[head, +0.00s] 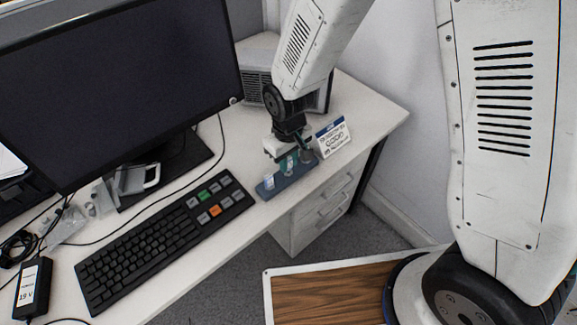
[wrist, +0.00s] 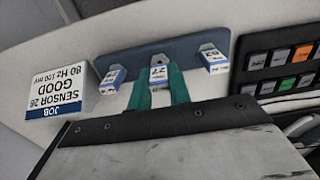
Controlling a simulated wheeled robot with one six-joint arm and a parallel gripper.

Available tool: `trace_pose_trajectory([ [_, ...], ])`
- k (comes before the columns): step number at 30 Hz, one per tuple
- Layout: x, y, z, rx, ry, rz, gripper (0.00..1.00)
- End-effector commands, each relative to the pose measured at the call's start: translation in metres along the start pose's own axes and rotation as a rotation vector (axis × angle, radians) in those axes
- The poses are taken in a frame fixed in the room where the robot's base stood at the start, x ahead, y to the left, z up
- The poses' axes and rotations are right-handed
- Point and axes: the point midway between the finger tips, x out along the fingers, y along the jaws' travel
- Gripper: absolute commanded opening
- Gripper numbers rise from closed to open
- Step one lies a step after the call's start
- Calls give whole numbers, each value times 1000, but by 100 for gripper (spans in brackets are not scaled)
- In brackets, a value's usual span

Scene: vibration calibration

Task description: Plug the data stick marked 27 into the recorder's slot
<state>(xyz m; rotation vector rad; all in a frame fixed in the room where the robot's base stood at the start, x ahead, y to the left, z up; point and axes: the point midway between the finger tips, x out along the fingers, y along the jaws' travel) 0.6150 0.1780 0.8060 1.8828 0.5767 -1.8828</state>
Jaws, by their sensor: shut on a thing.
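A blue rack (head: 295,185) near the desk's front edge holds three small white-and-blue data sticks; it also shows in the wrist view (wrist: 190,52). The middle stick (wrist: 158,74) has a label that looks like 27. My gripper (head: 289,163) is over the rack, its green fingers (wrist: 159,88) shut on this middle stick. The stick appears still in its rack place. One stick (wrist: 112,80) stands to the left, another (wrist: 213,60) to the right, their labels hard to read. I cannot make out a recorder slot in either view.
A job card (wrist: 57,90), upside down in the wrist view, stands beside the rack. A grey grilled box (head: 258,85) is behind my arm. A black keyboard (head: 150,245) with coloured keys and a monitor (head: 120,85) are to the left. Desk space before the monitor is partly clear.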

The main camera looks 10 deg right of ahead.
Motion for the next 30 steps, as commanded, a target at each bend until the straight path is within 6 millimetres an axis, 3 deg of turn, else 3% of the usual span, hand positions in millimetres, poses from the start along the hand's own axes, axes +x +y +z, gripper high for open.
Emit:
trace_pose_trajectory([
  [11,-3,0,0,0,0,0,0],
  [30,-35,0,0,0,0,0,0],
])
